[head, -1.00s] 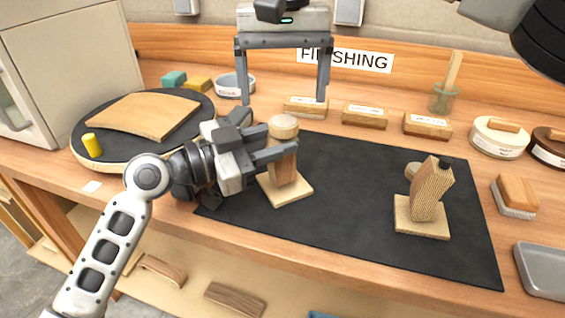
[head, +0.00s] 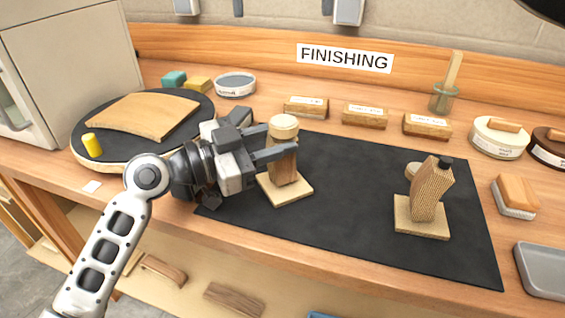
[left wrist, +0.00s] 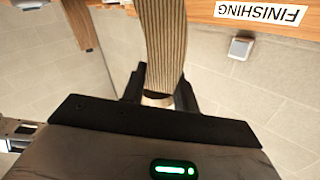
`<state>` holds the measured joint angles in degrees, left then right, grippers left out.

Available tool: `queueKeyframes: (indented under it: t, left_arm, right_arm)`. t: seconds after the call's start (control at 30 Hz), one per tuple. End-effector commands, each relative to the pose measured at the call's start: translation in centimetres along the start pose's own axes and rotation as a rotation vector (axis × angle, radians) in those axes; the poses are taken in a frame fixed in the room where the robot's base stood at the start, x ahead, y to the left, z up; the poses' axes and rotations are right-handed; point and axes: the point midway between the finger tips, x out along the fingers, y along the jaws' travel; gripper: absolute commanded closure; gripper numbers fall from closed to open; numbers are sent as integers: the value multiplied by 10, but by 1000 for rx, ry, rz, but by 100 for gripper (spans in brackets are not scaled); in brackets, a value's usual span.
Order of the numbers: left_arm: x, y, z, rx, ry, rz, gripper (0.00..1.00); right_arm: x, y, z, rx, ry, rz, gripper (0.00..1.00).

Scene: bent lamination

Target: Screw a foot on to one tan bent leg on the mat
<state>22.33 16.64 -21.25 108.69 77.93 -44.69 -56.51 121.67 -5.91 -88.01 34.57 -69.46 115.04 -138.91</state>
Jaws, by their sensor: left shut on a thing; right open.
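A tan bent leg (head: 284,168) stands upright on a square pale base (head: 287,190) at the mat's left part. A round pale foot (head: 284,127) sits on its top end; how tightly it is seated cannot be told. My left gripper (head: 275,153) is shut on this leg below the foot, and its fingers hide part of it. The left wrist view shows the striped leg (left wrist: 163,45) between the fingers. A second striped bent leg (head: 431,190) stands on its base at the right, with a dark piece on top. My right gripper (head: 283,7) is open and empty at the top edge, only its fingertips showing.
Another round foot (head: 412,170) is behind the second leg, partly hidden. The black mat (head: 345,205) is clear between the legs. Labelled wooden blocks (head: 365,115) line its back. A round turntable (head: 75,140) with a curved board is left; a grey tray (head: 543,270) is right.

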Motion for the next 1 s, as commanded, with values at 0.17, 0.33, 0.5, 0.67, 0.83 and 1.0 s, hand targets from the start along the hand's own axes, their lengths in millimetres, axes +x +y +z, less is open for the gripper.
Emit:
queueKeyframes:
  t: [0.17,0.33,0.5,0.67,0.83,1.0]
  left_arm:
    - [0,1,2,-5,-5,3,100]
    - [0,1,2,-5,-5,3,62]
    - [0,1,2,-3,-3,2,45]
    - [0,0,1,-1,-2,1,45]
    - [-12,0,3,0,-3,-1,45]
    - [-46,1,6,0,-6,-1,45]
  right_arm:
    - [-2,0,0,-1,0,0,12]
    - [-2,0,0,-1,0,0,12]
    - [-2,0,0,0,0,0,12]
    - [-1,0,0,0,0,0,12]
    - [4,0,0,0,0,0,12]
    - [16,0,0,0,0,0,12]
